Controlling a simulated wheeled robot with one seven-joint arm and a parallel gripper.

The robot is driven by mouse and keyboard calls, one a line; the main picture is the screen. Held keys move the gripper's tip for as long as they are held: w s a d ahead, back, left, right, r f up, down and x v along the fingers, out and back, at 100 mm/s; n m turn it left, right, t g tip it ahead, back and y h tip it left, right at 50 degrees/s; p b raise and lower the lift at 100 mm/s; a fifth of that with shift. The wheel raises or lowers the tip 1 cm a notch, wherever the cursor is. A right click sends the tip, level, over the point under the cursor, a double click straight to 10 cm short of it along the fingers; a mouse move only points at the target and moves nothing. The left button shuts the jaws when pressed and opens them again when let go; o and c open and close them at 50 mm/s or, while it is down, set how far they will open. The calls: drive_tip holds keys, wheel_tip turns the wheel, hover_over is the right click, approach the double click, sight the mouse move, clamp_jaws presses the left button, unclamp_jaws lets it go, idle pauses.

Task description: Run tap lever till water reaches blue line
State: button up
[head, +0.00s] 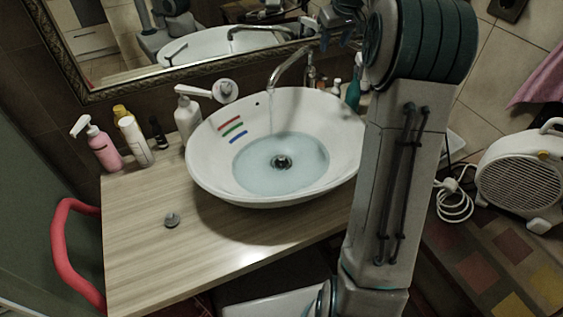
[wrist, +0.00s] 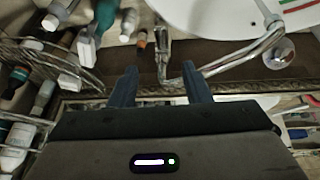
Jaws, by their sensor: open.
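The white oval basin (head: 205,165) holds clear water (head: 300,150) over a dark drain. Red, green and blue lines are on its inner left wall. The water's edge appears a little below the blue line (head: 238,137), the lowest one. A thin stream seems to fall from the chrome tap (head: 290,62). In the wrist view, the tap body and lever (wrist: 162,48) stand just beyond my gripper (wrist: 163,80), roughly between its fingers. My gripper is open and empty, apparently not touching the lever. In the head view, my gripper (head: 338,35) is partly hidden behind my arm.
Pink (head: 103,148) and white (head: 133,138) bottles stand left of the basin, with a pump dispenser (head: 187,110) beside it. A small grey stopper (head: 171,219) lies on the wooden counter (head: 220,255). A wire rack (wrist: 45,62) is at left in the wrist view. The counter's front is mostly clear.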

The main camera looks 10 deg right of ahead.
drive_tip(key=shift+w+r, duration=0.1)
drive_tip(key=shift+r, duration=0.1)
drive_tip(key=c, duration=0.5)
drive_tip(key=w+r+p, duration=0.1)
drive_tip(key=p, duration=0.1)
drive_tip(key=shift+w+d+r+p, duration=0.15)
drive_tip(key=shift+w+r+p, duration=0.15)
drive_tip(key=shift+w+p, duration=0.05)
clamp_jaws()
drive_tip(key=p, duration=0.3)
hover_over(321, 76)
drive_tip(key=shift+y, duration=0.3)
drive_tip(key=f, duration=0.9)
drive_tip(key=shift+s, duration=0.4)
drive_tip(key=shift+s+f+m, duration=0.15)
drive_tip(key=shift+s+f, duration=0.05)
drive_tip(key=shift+f, duration=0.4)
drive_tip(key=shift+s+f+m, duration=0.15)
drive_tip(key=shift+f, duration=0.4)
drive_tip(key=shift+s+f, duration=0.25)
drive_tip(key=shift+f, duration=0.05)
drive_tip(key=shift+s+f, duration=0.1)
drive_tip(key=shift+f, duration=0.5)
